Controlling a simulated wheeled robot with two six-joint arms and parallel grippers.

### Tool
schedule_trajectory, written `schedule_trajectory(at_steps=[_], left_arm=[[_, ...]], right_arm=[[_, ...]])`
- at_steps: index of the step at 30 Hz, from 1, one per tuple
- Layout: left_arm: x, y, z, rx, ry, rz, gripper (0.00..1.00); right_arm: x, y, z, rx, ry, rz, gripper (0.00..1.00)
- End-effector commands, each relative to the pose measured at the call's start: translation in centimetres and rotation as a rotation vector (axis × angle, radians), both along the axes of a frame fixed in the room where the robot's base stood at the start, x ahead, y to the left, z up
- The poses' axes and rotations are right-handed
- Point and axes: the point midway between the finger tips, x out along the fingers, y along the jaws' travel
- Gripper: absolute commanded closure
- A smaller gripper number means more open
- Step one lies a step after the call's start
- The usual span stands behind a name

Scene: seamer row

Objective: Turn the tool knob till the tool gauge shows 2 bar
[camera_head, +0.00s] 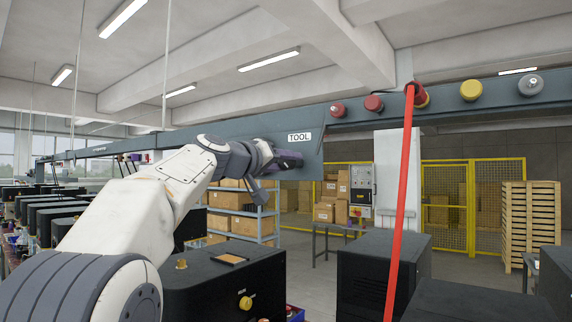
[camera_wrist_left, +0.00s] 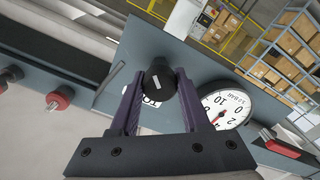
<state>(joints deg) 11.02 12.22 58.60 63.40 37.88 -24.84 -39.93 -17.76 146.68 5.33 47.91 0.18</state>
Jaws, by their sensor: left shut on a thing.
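The tool knob (camera_wrist_left: 158,82) is black with a white mark and sits between the purple fingers of my left gripper (camera_wrist_left: 157,92) in the left wrist view. The gripper is shut on it. In the head view my left gripper (camera_head: 290,160) is at the beam just below the TOOL label (camera_head: 299,137), and it hides the knob there. The tool gauge (camera_wrist_left: 228,109), a white dial with a red needle, is right of the knob in the left wrist view. Its needle slants to the lower left; the exact reading is too small to tell. My right gripper is not in view.
A red strap (camera_head: 402,190) hangs from the beam (camera_head: 350,112). Red and yellow buttons (camera_head: 471,90) line the beam at right. Black machines (camera_head: 225,285) stand below. Shelves with boxes (camera_head: 240,223) and a yellow fence (camera_head: 470,200) stand behind.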

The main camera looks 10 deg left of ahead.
Motion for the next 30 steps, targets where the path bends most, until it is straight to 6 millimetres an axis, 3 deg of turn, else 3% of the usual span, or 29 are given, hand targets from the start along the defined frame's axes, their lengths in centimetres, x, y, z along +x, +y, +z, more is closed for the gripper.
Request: schedule_trajectory(at_steps=[30], left_arm=[[0.0,0.2,0.1,-0.888,0.361,0.004,1.00]], right_arm=[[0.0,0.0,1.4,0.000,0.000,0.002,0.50]])
